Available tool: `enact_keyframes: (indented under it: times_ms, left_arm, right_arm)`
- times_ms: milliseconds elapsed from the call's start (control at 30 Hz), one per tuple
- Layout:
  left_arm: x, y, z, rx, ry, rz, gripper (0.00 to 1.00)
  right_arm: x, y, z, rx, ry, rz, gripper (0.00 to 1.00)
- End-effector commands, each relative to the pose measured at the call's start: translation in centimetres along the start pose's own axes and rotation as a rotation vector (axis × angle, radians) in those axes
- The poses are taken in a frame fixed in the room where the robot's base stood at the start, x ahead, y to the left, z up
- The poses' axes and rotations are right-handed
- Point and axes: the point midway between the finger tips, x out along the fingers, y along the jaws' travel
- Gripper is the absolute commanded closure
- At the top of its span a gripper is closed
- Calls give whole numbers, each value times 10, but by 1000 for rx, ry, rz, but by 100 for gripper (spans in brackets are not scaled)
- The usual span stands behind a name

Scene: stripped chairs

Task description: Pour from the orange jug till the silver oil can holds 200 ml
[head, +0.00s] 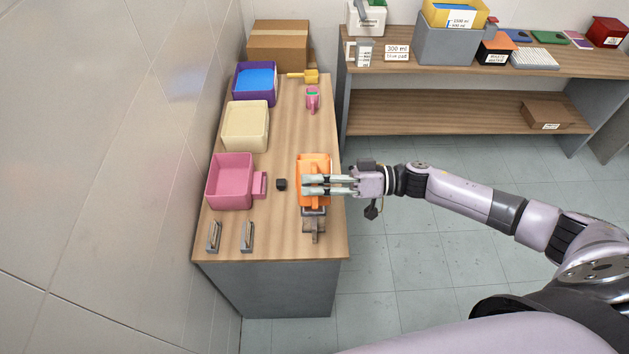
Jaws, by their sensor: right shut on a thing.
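The orange jug (314,163) is at the right edge of the wooden-topped counter. My right gripper (308,187) comes in from the right and is shut on the orange jug, its fingers lying across the jug. Whether the jug touches the counter or is tilted, I cannot tell. A grey metal vessel (313,228), which looks like the silver oil can, stands just in front of the jug on the counter. Its top is close to the jug's near side. The liquid level in either cannot be seen. My left gripper is not in view.
Pink (229,184), cream (245,127) and purple (254,86) bins line the wall side. A small black block (281,184) and two grey metal pieces (214,237) lie nearby. A small pink jug (312,99) and yellow scoop (309,76) are farther back. The counter's middle is mostly clear.

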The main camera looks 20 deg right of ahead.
Motion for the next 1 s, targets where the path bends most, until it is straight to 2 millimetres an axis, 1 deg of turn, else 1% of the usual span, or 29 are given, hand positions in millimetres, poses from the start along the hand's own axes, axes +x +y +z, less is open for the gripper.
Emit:
enact_keyframes:
  times_ms: [1000]
  left_arm:
    - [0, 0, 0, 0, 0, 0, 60]
  right_arm:
    - [0, 0, -3, 34, 2, -1, 100]
